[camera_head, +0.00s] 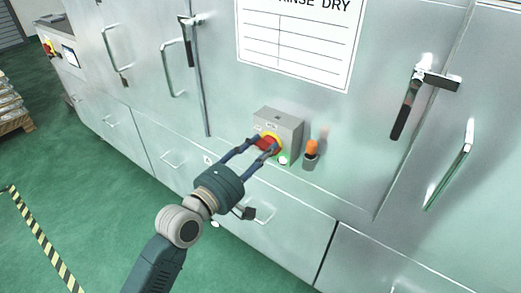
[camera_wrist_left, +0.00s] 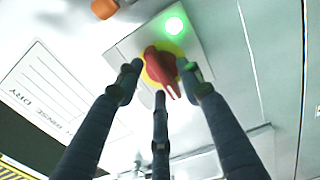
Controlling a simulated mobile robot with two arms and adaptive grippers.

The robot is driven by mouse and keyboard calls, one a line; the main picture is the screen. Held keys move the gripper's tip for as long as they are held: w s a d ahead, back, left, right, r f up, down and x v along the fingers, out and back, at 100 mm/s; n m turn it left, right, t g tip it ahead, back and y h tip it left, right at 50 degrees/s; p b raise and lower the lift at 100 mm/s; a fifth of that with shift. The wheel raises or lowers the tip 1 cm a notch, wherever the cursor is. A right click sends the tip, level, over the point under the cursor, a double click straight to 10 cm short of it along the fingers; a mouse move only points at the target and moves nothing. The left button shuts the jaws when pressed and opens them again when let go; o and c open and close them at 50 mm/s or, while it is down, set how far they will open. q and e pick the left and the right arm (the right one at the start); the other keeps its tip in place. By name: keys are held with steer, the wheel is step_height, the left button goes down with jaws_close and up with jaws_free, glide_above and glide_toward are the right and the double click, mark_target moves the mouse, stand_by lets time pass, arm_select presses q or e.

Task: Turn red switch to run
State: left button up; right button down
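The red switch (camera_head: 267,143) is a rotary handle on a yellow disc, on the front of a grey box fixed to the steel cabinet. In the left wrist view the red switch (camera_wrist_left: 163,68) has its handle slanting down to the right. My left gripper (camera_head: 259,151) is at the switch; its fingers partly cover it in the head view. In the left wrist view my left gripper's (camera_wrist_left: 160,80) fingertips are spread to both sides of the handle, with a third finger below; whether any touches is unclear. My right gripper is not in view.
A green lamp (camera_wrist_left: 173,26) is lit on the box beside the switch. An orange-topped item (camera_head: 312,148) in a grey holder sits right of the box. Door handles (camera_head: 410,100) stick out of the cabinet (camera_head: 350,190). Green floor (camera_head: 75,190) lies open at left.

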arm_select(q)
jaws_close()
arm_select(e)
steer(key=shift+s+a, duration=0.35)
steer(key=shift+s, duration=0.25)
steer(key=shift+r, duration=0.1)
arm_select(q)
steer(key=m+p, duration=0.1)
steer(key=m, duration=0.2)
steer(key=shift+m+p, duration=0.4)
steer(key=m+p, duration=0.2)
steer(key=m, duration=0.3)
steer(key=shift+s+d+m, duration=0.1)
steer(key=shift+d+m, duration=0.05)
steer(key=shift+m, duration=0.15)
steer(key=shift+f+m+p, duration=0.2)
steer(key=shift+m+p, duration=0.35)
steer(key=shift+m, duration=1.55)
steer(key=shift+f+m+p, duration=0.15)
steer(key=shift+m+p, duration=0.4)
steer(key=shift+m, duration=1.55)
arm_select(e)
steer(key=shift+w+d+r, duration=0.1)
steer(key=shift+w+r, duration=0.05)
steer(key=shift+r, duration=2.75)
